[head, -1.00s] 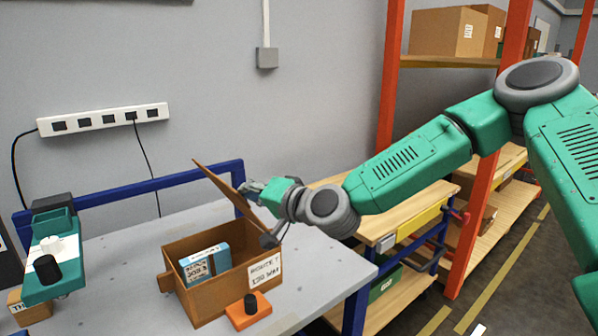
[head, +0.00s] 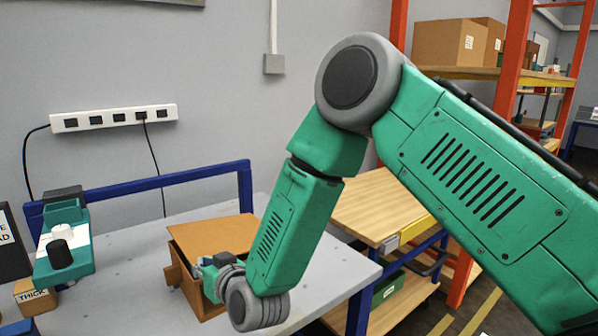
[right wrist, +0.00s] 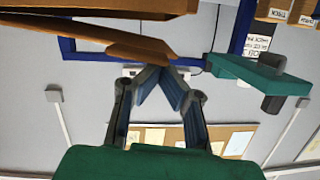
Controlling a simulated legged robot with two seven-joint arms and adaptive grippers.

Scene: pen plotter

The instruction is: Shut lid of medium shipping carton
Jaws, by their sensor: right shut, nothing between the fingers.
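The brown carton (head: 196,297) stands on the grey table. Its lid (head: 214,236) now lies low over the top, nearly flat. In the right wrist view the lid and carton edge (right wrist: 95,35) cross the upper left, with a narrow wedge between two brown panels. My right gripper (head: 203,266) is at the carton's front, close to the lid's near edge; I cannot tell if it touches. In the right wrist view its fingers (right wrist: 152,72) meet at the tips and are empty. My right forearm hides the carton's right side. My left gripper is out of view.
A teal plotter device (head: 66,245) with a black knob stands at left, beside a small box marked THICK (head: 35,298). A blue rail (head: 150,184) runs behind the table. A wooden-topped cart (head: 375,205) stands to the right. The grey table (head: 125,262) has free room left of the carton.

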